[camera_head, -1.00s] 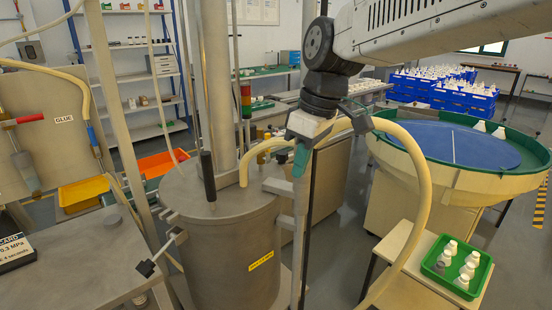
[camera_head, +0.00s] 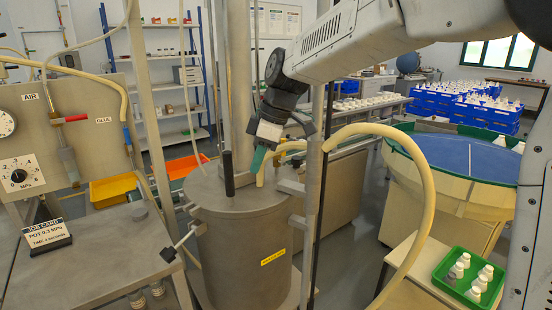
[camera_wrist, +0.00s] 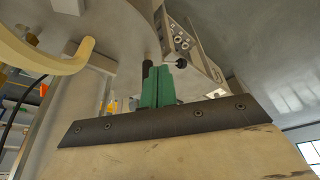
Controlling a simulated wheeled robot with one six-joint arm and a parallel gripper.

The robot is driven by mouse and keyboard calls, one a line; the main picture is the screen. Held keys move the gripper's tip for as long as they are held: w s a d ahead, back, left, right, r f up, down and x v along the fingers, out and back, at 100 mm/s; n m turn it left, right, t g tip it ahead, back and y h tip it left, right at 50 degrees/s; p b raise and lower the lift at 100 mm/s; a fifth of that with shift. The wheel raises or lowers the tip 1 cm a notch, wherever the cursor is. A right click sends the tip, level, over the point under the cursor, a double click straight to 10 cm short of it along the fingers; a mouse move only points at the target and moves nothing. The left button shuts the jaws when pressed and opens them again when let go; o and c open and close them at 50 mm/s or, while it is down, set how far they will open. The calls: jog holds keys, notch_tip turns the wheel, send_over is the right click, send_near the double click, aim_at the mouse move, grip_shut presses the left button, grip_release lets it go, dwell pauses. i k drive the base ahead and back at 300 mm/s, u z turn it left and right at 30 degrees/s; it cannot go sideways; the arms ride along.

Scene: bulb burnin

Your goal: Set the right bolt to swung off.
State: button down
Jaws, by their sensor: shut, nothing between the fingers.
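The steel pot (camera_head: 240,245) stands in the middle of the head view, with a black upright handle (camera_head: 228,173) on its lid. The left bolt (camera_head: 180,242) slants outward from the pot's left side and ends in a dark tip. At the right rim is a grey fitting (camera_head: 291,188), where the right bolt would sit; the pole partly covers this side, and I cannot tell the bolt's position. My gripper (camera_head: 257,162) points down above the lid, left of that fitting, its green fingers shut and empty. The fingers also show in the wrist view (camera_wrist: 160,88).
A cream hose (camera_head: 430,200) arches from the lid past a steel pole (camera_head: 313,200). A bench with a job card (camera_head: 48,236) is at left. A round feeder bowl (camera_head: 470,190) and a green tray of bottles (camera_head: 449,284) are at right.

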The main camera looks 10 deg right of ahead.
aim_at(296, 161)
jog(key=k, duration=1.2)
jog(key=z, duration=0.5)
jog(key=i, duration=2.1)
jog(key=u, duration=0.6)
